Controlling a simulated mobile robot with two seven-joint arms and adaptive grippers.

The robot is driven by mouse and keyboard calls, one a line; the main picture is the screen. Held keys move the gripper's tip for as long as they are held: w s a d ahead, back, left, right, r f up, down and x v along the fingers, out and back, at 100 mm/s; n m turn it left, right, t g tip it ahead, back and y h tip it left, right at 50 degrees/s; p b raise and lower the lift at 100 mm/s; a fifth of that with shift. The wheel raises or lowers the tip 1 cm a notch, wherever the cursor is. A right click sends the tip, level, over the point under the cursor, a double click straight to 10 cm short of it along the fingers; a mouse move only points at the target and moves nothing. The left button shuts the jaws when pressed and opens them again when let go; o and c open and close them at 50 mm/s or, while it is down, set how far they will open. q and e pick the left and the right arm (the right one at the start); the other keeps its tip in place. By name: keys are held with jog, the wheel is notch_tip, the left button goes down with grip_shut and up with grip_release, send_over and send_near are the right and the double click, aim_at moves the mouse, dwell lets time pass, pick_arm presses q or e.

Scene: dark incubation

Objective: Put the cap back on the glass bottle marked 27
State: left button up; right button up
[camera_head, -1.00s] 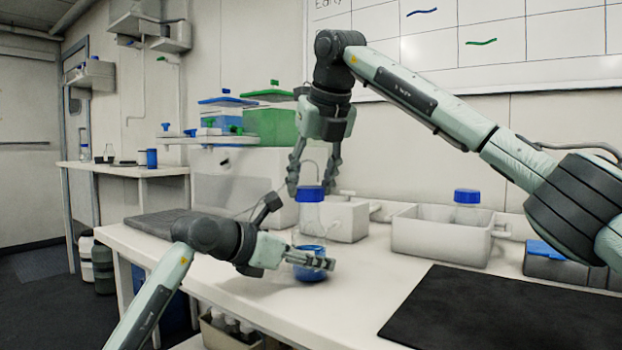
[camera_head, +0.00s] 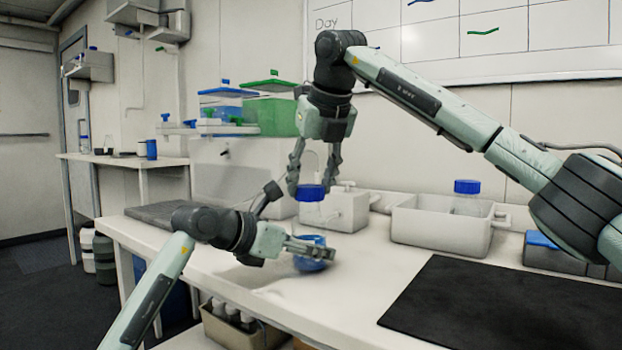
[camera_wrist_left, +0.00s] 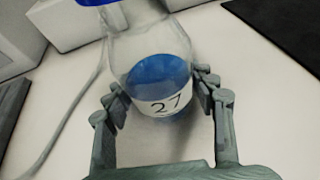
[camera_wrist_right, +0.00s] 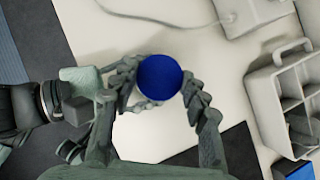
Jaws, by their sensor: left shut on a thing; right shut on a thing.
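The glass bottle marked 27 (camera_wrist_left: 148,50) has a white label and blue liquid; it also shows in the head view (camera_head: 312,214). My left gripper (camera_head: 314,252) is shut on its lower body, with one finger on each side in the left wrist view (camera_wrist_left: 164,92). The blue cap (camera_head: 310,193) is directly above the bottle's neck, at its mouth. My right gripper (camera_head: 312,183) points down and is shut on the cap, which hides the bottle in the right wrist view (camera_wrist_right: 159,77). I cannot tell whether the cap is seated or just touching.
A white bin (camera_head: 440,234) holding another blue-capped bottle (camera_head: 467,188) stands right on the bench (camera_head: 350,280). A white box (camera_head: 345,213) is close behind the grippers. A dark mat (camera_head: 500,310) lies front right. The bench's front edge is below my left arm.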

jog(key=shift+f, duration=0.35)
pick_arm(q)
grip_shut()
pick_arm(e)
jog(key=m+h, duration=0.1)
jog(key=m, duration=0.1)
jog(key=m+h, duration=0.1)
jog(key=m, duration=0.1)
jog(key=m+h, duration=0.1)
jog(key=m, duration=0.1)
jog(key=shift+a, duration=0.4)
jog(key=m+h, duration=0.2)
jog(key=m, duration=0.2)
jog(key=shift+w+a, duration=0.1)
jog(key=shift+a, duration=0.05)
jog(key=shift+m+g+h, duration=0.5)
jog(key=shift+m+h, duration=0.1)
jog(key=shift+m, duration=1)
jog(key=o, duration=1.4)
